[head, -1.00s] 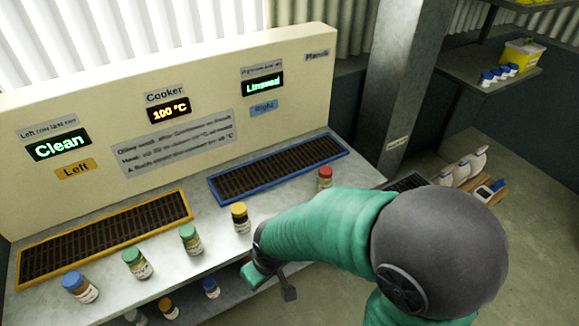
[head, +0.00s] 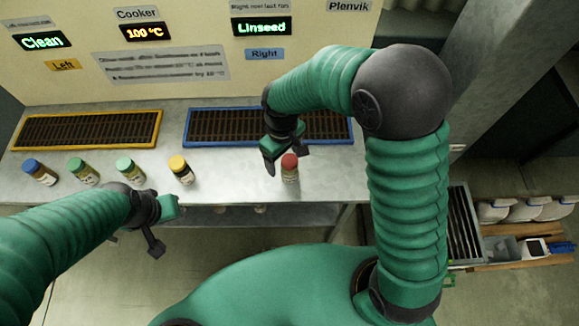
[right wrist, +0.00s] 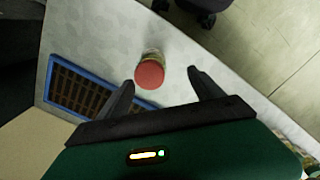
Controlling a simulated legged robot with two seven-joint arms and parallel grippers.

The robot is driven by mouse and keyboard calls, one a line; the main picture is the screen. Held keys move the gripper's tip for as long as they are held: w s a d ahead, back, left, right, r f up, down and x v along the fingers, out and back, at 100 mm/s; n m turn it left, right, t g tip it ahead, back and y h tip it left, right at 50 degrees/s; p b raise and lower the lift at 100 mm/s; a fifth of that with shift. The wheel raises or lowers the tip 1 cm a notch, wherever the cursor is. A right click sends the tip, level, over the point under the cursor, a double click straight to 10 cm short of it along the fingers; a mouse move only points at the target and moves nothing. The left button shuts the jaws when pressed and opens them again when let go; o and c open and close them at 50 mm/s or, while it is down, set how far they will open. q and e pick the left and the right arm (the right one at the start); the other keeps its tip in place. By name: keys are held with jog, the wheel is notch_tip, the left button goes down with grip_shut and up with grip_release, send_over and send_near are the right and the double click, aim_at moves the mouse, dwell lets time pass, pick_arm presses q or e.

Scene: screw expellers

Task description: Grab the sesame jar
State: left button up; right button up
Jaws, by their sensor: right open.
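A red-lidded jar (head: 290,168) stands upright on the grey bench, in front of the blue-framed grate. Its label is too small to read, so I cannot tell which jar is sesame. My right gripper (head: 286,158) is open and empty, just behind and above this jar. In the right wrist view the red lid (right wrist: 150,74) lies near the gap between the two spread fingers (right wrist: 160,78). Jars with yellow (head: 182,170), green (head: 130,171), green (head: 84,172) and blue (head: 40,172) lids stand to the left. My left gripper (head: 136,242) looks open and empty, before the bench.
The bench (head: 228,178) has a yellow-framed grate (head: 88,130) at left and a blue-framed grate (head: 225,127) at right. A panel with lit displays rises behind. More jars on a lower shelf are mostly hidden. White containers (head: 525,210) stand at the right.

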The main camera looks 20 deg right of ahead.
aim_at(288, 172)
jog(key=f, duration=0.3)
jog(key=d+f, duration=0.1)
jog(key=f, duration=0.2)
jog(key=d+f, duration=0.1)
jog(key=f, duration=0.3)
jog(key=shift+w+d, duration=0.15)
jog(key=shift+d, duration=0.05)
jog(key=shift+w+a+f, duration=0.1)
jog(key=shift+f, duration=0.05)
jog(key=shift+a, duration=0.3)
jog(key=shift+c, duration=0.3)
jog(key=shift+a, duration=0.15)
jog(key=c, duration=0.5)
jog(key=shift+d, duration=0.2)
grip_shut()
